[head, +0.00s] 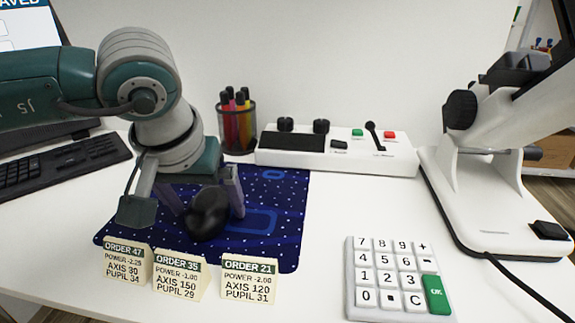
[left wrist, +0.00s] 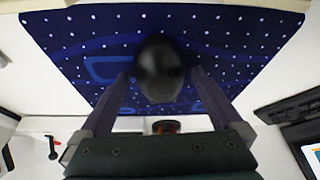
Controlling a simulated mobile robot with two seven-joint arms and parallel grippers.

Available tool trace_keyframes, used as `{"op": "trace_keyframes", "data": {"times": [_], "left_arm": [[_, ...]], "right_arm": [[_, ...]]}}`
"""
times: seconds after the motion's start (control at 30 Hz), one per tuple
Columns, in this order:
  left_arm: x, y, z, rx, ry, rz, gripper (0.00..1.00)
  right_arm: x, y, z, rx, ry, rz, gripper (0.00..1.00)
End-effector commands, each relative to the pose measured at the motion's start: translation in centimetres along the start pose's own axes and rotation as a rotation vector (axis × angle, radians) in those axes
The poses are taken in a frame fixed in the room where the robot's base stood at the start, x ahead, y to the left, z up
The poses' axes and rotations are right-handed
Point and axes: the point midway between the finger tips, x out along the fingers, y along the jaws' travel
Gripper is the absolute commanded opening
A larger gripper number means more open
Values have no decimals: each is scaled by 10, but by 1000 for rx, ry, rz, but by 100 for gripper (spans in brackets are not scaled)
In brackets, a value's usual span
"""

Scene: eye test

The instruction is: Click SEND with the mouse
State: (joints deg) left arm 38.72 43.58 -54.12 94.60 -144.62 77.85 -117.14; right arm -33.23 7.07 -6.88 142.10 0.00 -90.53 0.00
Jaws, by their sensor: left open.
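A black computer mouse (head: 209,214) sits on a dark blue mat with white dots (head: 285,235). My left gripper (head: 208,205) points down over the mat, with its fingers apart on either side of the mouse. In the left wrist view the mouse (left wrist: 158,68) lies between the two open fingers (left wrist: 160,82), with no clear grip on it. A screen (head: 28,30) at the upper left is cut off and partly behind my arm; its header ends in "AVED". No SEND button shows in its visible part. My right gripper is out of view.
Order cards (head: 178,275) stand at the mat's front edge. A keyboard (head: 65,165) lies left, a pen cup (head: 238,125) and white control box (head: 340,150) behind. A keypad (head: 396,280) and white instrument (head: 490,190) stand right. The table is clear between mat and keypad.

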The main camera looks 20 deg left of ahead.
Motion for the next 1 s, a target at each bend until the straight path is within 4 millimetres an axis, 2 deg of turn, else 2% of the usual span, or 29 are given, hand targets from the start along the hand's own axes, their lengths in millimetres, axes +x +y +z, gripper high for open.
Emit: {"op": "trace_keyframes", "data": {"times": [0.17, 0.27, 0.6, 0.73, 1.0], "left_arm": [[-1, 0, 0, 0, 0, 0, 100], [-10, 0, -1, 0, 2, 1, 100], [-73, 0, -2, 2, 4, 2, 100], [-90, 0, -1, 1, 3, 1, 100], [-100, 0, 0, -1, 0, 0, 100]], "right_arm": [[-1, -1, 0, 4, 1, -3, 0], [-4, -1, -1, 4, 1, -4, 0], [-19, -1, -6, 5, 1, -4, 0], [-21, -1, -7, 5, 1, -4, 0], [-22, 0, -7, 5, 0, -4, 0]]}}
